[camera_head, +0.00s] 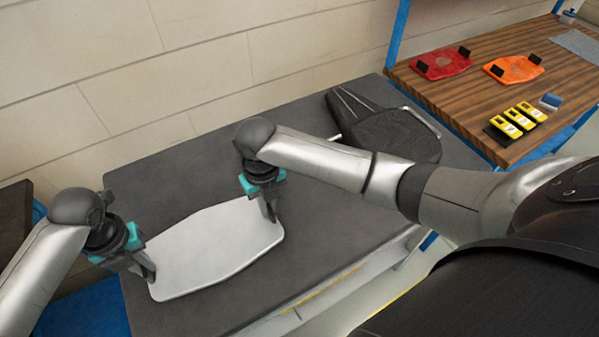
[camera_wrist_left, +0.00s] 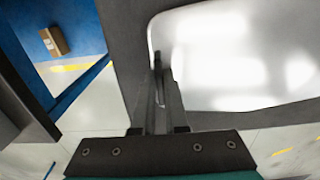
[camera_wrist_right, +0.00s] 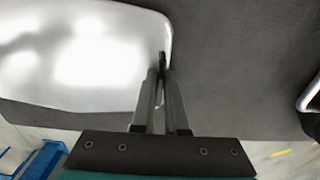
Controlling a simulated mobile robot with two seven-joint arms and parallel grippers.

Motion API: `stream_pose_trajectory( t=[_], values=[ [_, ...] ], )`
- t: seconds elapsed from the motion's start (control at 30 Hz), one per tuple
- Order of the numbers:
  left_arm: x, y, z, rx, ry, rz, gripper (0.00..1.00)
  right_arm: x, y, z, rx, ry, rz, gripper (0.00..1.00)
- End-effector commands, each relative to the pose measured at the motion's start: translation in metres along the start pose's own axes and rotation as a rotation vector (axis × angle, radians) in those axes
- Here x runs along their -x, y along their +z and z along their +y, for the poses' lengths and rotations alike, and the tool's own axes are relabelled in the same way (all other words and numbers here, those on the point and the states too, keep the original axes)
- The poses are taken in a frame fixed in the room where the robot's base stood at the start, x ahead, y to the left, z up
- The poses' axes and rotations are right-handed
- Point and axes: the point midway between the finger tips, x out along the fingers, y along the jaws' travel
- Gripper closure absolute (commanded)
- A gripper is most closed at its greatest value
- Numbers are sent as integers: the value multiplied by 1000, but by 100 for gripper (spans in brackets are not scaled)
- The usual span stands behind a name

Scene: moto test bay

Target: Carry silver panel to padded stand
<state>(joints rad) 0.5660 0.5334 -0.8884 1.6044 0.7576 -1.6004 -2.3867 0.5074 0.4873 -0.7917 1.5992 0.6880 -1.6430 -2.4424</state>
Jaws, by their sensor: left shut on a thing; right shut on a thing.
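The silver panel (camera_head: 215,250) is a flat plate with rounded corners, over a dark grey padded surface (camera_head: 330,255) in the head view. My left gripper (camera_head: 149,274) is shut on the panel's left end; the left wrist view shows the panel (camera_wrist_left: 230,60) between its fingers (camera_wrist_left: 160,85). My right gripper (camera_head: 271,212) is shut on the panel's right end; the right wrist view shows the panel (camera_wrist_right: 80,60) at its fingers (camera_wrist_right: 163,65). I cannot tell whether the panel touches the surface or hangs just above it.
A black seat-like part (camera_head: 385,128) lies at the far end of the padded surface. A wooden bench (camera_head: 450,95) at the right back holds a red panel (camera_head: 440,64), an orange panel (camera_head: 513,69) and yellow devices (camera_head: 520,117). A cardboard box (camera_wrist_left: 54,41) is at the left.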

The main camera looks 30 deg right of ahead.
Motion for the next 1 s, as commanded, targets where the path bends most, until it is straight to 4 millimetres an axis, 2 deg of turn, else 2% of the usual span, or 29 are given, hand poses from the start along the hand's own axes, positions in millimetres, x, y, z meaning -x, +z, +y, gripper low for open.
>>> stream_pose_trajectory(
  t=[0.2, 0.23, 0.47, 0.77, 0.87, 1.0],
  values=[
    [-12, 0, 0, 0, 0, -1, 100, -12, 0, 0, 0, 0, -1, 100],
    [-10, 0, 0, 0, 1, 0, 86, -10, 0, 0, 0, -1, 0, 86],
    [-9, 0, 0, 0, 0, 0, 60, -9, 0, 0, 0, -1, 0, 60],
    [-7, 0, 0, 0, 0, -1, 59, -9, 0, 0, 0, 0, 0, 59],
    [3, 1, 0, 0, -2, -4, 59, -9, 0, 0, 0, 0, 0, 59],
    [30, 2, 0, -1, -1, -7, 59, -9, 0, 0, 0, 0, 0, 59]
  ],
)
